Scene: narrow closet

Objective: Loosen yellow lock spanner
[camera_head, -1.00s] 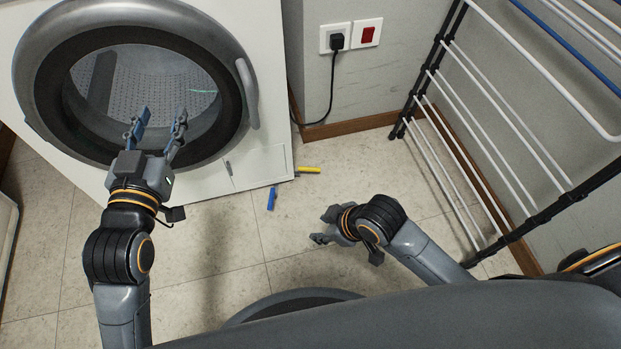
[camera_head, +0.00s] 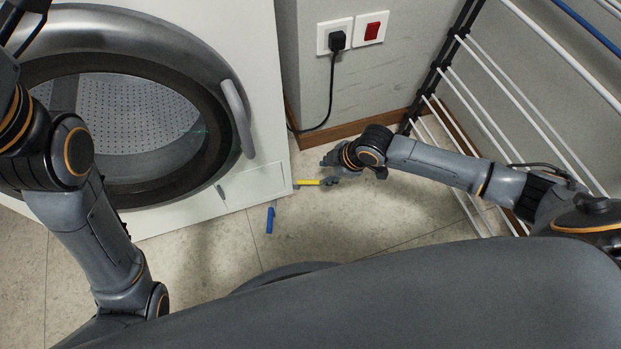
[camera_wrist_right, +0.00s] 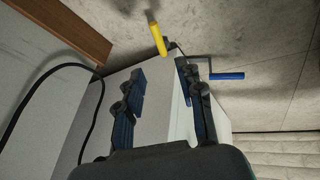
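The yellow lock spanner (camera_head: 309,182) sticks out at the lower right corner of the washing machine front, low by the floor. In the right wrist view its yellow handle (camera_wrist_right: 157,39) lies just beyond the fingertips. A blue-handled spanner (camera_head: 270,220) is below the machine's front edge; in the wrist view its handle (camera_wrist_right: 227,76) is to the right. My right gripper (camera_head: 329,172) is close to the yellow handle's right end. In the wrist view its fingers (camera_wrist_right: 160,72) are apart with nothing visibly held between them. My left arm rises at the left; its gripper is out of frame.
The washing machine (camera_head: 250,130) with its round door stands at the left. A black power cord (camera_head: 331,90) hangs from the wall socket behind the right gripper. A drying rack (camera_head: 470,95) stands close beside my right arm. Bare floor (camera_head: 350,225) lies in front.

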